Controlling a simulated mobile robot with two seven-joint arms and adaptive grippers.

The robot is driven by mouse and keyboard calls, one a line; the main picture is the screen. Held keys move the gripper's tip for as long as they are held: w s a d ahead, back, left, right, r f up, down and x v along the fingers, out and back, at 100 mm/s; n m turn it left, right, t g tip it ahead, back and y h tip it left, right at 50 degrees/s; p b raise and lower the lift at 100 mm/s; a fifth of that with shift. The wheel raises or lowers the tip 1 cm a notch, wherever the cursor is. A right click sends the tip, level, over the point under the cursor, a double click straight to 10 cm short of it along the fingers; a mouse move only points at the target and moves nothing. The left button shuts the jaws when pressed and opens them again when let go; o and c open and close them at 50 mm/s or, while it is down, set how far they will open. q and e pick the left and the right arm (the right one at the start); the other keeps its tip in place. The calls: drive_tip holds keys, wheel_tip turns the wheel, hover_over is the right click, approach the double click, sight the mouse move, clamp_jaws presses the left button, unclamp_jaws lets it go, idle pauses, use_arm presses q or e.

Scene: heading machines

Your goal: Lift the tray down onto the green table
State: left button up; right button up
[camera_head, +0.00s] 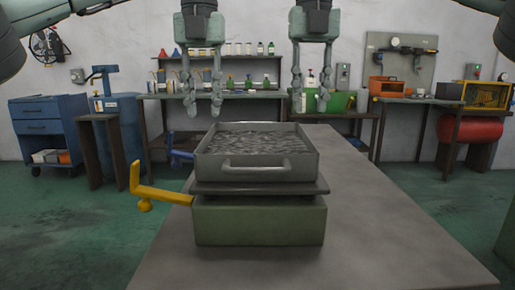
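A grey metal tray (254,172) full of small grey pieces sits level on a dark plate (258,187), with a bar handle on its near side. The plate tops a green box-shaped base (260,222), which stands on a long grey table (390,245). I cannot make out a separate green table. My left gripper (203,108) hangs fingers down, open and empty, above the tray's far left side. My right gripper (311,106) hangs the same way, open and empty, above and right of the tray's far right corner. Neither appears to touch the tray.
A yellow crank (160,192) and a blue handle (180,152) stick out left of the base. The grey table is clear to the right. Behind are a workbench with bottles (215,94), a green bin (338,101) and a blue drawer cabinet (43,127).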

sight(206, 140)
use_arm(q)
drive_tip(key=shift+f, duration=0.1)
use_arm(e)
drive_tip(key=shift+f, duration=0.1)
